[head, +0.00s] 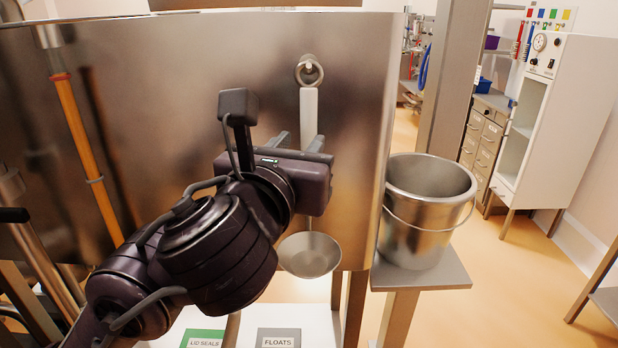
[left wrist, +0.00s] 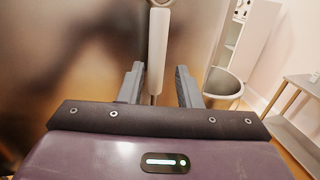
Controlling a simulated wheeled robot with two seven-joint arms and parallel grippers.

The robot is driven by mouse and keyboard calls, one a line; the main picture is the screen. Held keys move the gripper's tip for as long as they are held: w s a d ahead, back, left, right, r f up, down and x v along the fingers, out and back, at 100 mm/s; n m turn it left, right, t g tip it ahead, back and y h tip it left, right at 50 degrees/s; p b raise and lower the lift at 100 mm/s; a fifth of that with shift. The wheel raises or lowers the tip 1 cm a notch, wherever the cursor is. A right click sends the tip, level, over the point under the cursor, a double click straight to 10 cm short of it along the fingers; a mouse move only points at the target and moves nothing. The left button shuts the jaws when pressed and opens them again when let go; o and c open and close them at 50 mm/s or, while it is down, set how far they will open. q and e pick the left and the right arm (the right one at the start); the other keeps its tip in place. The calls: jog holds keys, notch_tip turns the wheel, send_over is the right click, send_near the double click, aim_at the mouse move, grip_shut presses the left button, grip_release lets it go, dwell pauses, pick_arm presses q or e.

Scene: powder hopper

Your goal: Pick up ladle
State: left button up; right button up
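The ladle (head: 309,112) hangs upright from a hook on the steel hopper wall (head: 200,80), by the ring at its top. It has a pale grip, and its round metal bowl hangs below my gripper. The middle of the handle is hidden behind my left gripper (head: 300,141) in the head view. In the left wrist view the ladle's handle (left wrist: 158,45) runs between the two fingers of my left gripper (left wrist: 157,84). The fingers are apart, with a gap on each side of the handle. My right gripper is not in view.
A steel bucket (head: 428,215) stands on a small shelf (head: 440,275) to the right of the hopper. An orange pole (head: 88,150) leans at the left. Bins labelled lid seals (head: 203,338) and floats (head: 278,338) are below. A white cabinet (head: 570,120) stands at the back right.

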aim_at(306, 130)
pick_arm(q)
jog(key=x, duration=0.7)
jog(key=shift+w+a+p, duration=0.1)
jog(key=shift+a+p, duration=0.1)
jog(key=shift+p, duration=0.1)
grip_shut()
jog(key=shift+r, duration=0.1)
